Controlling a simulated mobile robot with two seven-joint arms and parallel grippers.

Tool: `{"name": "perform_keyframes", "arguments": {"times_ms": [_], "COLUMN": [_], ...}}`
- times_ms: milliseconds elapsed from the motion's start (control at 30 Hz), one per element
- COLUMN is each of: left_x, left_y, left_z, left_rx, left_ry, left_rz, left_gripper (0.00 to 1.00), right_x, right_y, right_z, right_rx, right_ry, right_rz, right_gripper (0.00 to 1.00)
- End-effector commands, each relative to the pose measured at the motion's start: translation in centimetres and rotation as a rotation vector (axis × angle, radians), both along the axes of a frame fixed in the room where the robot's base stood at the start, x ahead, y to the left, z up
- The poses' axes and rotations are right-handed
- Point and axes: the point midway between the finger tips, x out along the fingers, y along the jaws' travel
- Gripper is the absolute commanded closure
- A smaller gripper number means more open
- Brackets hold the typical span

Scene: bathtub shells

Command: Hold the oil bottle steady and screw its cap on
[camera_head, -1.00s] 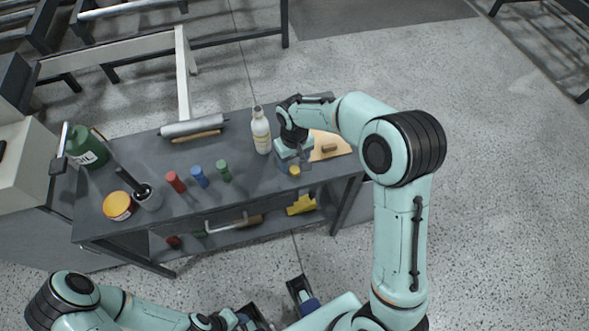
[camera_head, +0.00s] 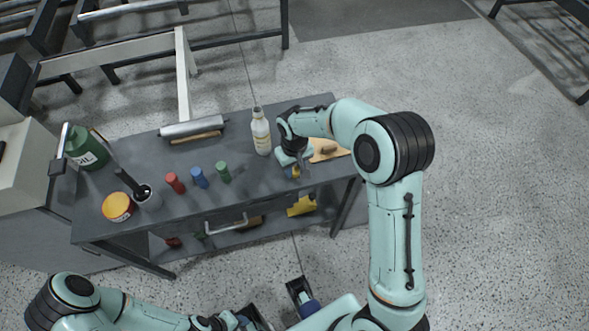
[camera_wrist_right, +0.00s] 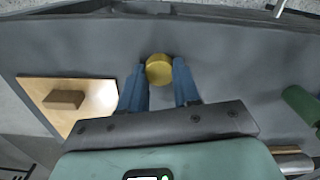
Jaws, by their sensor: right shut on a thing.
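A white bottle (camera_head: 261,133) with a narrow neck stands upright on the dark workbench, left of my right gripper. My right gripper (camera_head: 297,172) is at the bench's right end, pointing down. In the right wrist view its blue fingers (camera_wrist_right: 159,74) are shut on a round yellow cap (camera_wrist_right: 159,69), one finger on each side. The cap also shows small in the head view (camera_head: 295,171); it is on or just above the bench top. My left arm lies low at the bottom edge, away from the bottle; its gripper's jaw state is unclear.
A tan board (camera_head: 325,150) with a small block lies right of the gripper. A roller lies behind.

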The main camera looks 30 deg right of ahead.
Motion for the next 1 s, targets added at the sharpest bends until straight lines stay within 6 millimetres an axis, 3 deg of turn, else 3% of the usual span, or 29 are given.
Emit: {"name": "perform_keyframes", "arguments": {"times_ms": [167, 367, 467, 800, 1000], "left_x": [0.0, 0.1, 0.2, 0.5, 0.7], "left_y": [0.0, 0.0, 0.0, 0.0, 0.0], "left_z": [0.0, 0.3, 0.6, 1.8, 2.4], "left_rx": [0.000, 0.000, 0.000, 0.000, 0.000], "left_ry": [0.000, -0.001, -0.002, -0.007, -0.009], "left_rz": [0.000, 0.000, 0.000, 0.000, 0.000], "left_gripper": [0.57, 0.57, 0.57, 0.57, 0.57], "right_x": [0.0, 0.1, 0.2, 0.1, 0.1], "right_y": [0.0, 0.0, 0.0, 0.0, 0.1], "right_z": [0.4, 2.6, 4.7, 14.4, 18.3], "right_rx": [0.000, 0.001, 0.001, 0.001, 0.001], "right_ry": [-0.001, -0.005, -0.007, -0.006, -0.004], "right_rz": [0.000, 0.000, 0.000, 0.000, 0.001], "right_gripper": [0.96, 0.96, 0.96, 0.96, 0.96]}}
